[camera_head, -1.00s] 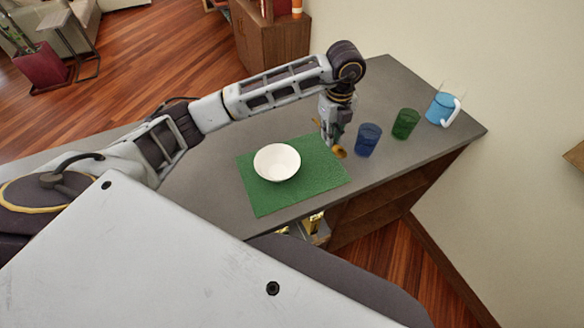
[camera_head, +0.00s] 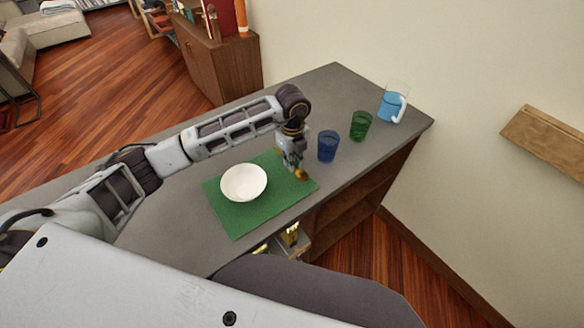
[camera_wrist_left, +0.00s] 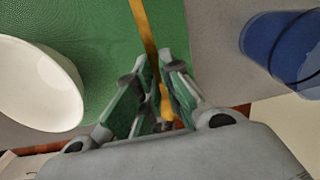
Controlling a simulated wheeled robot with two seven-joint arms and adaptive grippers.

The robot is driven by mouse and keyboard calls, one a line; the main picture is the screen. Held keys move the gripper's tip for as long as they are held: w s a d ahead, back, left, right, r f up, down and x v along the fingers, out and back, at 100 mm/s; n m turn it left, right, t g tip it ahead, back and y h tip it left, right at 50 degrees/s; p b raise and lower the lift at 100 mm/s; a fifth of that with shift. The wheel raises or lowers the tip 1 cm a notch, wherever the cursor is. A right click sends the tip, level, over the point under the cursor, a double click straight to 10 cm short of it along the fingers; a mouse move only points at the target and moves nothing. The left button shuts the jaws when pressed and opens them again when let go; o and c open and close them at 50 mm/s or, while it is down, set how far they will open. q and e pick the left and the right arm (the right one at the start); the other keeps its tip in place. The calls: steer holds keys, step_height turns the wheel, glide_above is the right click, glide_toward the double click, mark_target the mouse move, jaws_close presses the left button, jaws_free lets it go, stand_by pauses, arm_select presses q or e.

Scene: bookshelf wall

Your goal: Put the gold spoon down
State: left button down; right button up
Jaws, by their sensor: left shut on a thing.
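My left gripper (camera_head: 292,163) is shut on the gold spoon (camera_head: 301,174) at the right end of the green mat (camera_head: 250,215) in the head view. In the left wrist view the gripper (camera_wrist_left: 154,62) has the thin gold spoon (camera_wrist_left: 143,28) between its fingers. I cannot tell whether the spoon touches the surface. My right gripper is not in view.
A white bowl (camera_head: 243,182) stands on the mat, left of the gripper. A blue cup (camera_head: 327,146) stands close to its right, then a green cup (camera_head: 360,125) and a pitcher with blue contents (camera_head: 391,105). The grey counter (camera_head: 330,90) is clear behind them.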

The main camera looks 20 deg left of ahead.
mark_target(292, 174)
arm_select(q)
steer(key=shift+f, duration=0.1)
steer(key=shift+f+p, duration=0.45)
steer(key=shift+f, duration=1.25)
steer(key=shift+f, duration=0.2)
steer(key=c, duration=1.6)
jaws_free()
steer(key=shift+o, duration=0.2)
steer(key=shift+r, duration=0.2)
